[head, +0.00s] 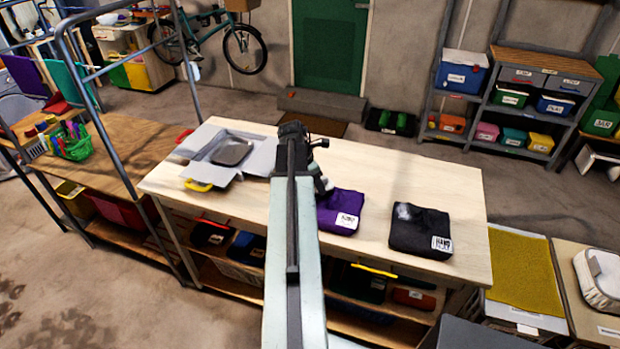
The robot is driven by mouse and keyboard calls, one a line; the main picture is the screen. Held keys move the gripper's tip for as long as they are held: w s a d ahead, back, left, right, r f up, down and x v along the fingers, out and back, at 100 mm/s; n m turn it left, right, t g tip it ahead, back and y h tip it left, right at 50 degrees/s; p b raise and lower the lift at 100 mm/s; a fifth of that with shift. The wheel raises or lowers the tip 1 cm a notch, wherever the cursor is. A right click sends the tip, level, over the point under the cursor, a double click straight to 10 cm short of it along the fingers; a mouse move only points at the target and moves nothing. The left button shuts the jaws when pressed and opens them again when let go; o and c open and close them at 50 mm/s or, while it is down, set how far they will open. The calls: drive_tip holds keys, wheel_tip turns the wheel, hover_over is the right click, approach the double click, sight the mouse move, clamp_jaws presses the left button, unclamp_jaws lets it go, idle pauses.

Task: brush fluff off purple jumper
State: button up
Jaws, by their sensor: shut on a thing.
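The purple jumper (342,208) lies folded on the pale wooden table in the head view, with a white label on its front. My arm hides its left side. No fluff can be made out on the part that shows. My gripper (322,183) is beyond the arm, at the jumper's back left corner, mostly hidden by my own arm. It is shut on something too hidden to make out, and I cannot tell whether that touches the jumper.
A black folded garment (420,232) with a pale fluffy patch and a label lies to the right. An open grey box (225,150) stands at the table's left, with yellow- and red-handled items beside it. The table (455,190) is bare at the back right.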

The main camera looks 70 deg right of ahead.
drive_tip(key=shift+w+d, duration=0.2)
drive_tip(key=shift+d, duration=2.2)
drive_tip(key=shift+a, duration=0.2)
drive_tip(key=shift+s+a, duration=0.2)
drive_tip(key=shift+a, duration=2.15)
drive_tip(key=shift+s+a, duration=0.15)
drive_tip(key=shift+a, duration=2.15)
drive_tip(key=shift+s+a, duration=0.2)
drive_tip(key=shift+a, duration=0.5)
drive_tip(key=shift+a+r, duration=0.2)
drive_tip(key=shift+a, duration=0.05)
wheel_tip(320, 180, up, 2)
drive_tip(key=shift+w+r+p, duration=0.1)
drive_tip(key=shift+p, duration=1.1)
wheel_tip(320, 180, up, 5)
drive_tip(key=p, duration=0.5)
drive_tip(key=shift+d+r, duration=0.1)
drive_tip(key=shift+h, duration=0.3)
